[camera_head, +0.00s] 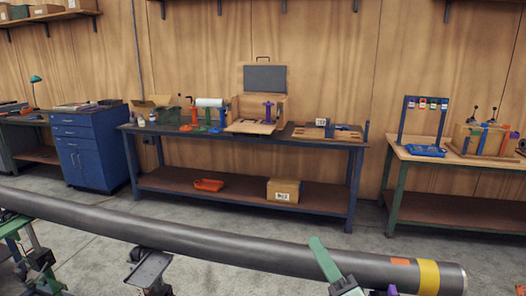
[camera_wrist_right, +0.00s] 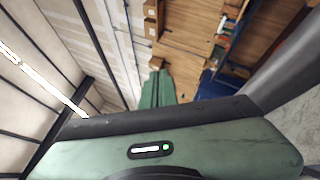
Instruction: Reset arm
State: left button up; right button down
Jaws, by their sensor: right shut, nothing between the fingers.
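The long dark grey pipe (camera_head: 210,225) runs across the front of the head view, from the left edge to its right end. That end has a yellow band (camera_head: 429,277) and a small orange mark (camera_head: 400,261). My right gripper (camera_head: 316,241) shows as a green shape in front of the pipe, pointing up. I cannot tell whether it touches the pipe. In the right wrist view its green fingers (camera_wrist_right: 157,88) are together with nothing between them. Green parts at the left edge of the head view are cut off, and I cannot tell whether they are my left gripper.
A dark plate (camera_head: 150,266) stands under the pipe. Behind lie a long workbench (camera_head: 330,139) with tools and boxes, a blue drawer cabinet (camera_head: 90,155) at left, and a green-legged table (camera_head: 420,155) at right. Grey floor is clear between pipe and benches.

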jog(key=s+d+f+m+g+h, duration=0.3)
jog(key=d+f+m+h, duration=0.2)
jog(key=f+m, duration=0.35)
jog(key=s+d+f+m+g+h, duration=0.25)
jog(key=d+f+m+h, duration=0.2)
jog(key=f+m, duration=0.4)
jog(key=s+f+m+g+y, duration=0.1)
jog(key=s+f+m+g, duration=0.35)
jog(key=s+f, duration=0.4)
jog(key=s+f+m+g, duration=0.4)
jog(key=s+f+g, duration=0.2)
jog(key=s, duration=0.6)
notch_tip(320, 180, down, 25)
jog(key=s+g, duration=0.2)
jog(key=s+d+f+g, duration=0.1)
jog(key=s+d+f, duration=0.2)
jog(key=s+f, duration=1.4)
jog(key=shift+s+f, duration=0.2)
jog(key=shift+s, duration=0.1)
jog(key=shift+n, duration=0.25)
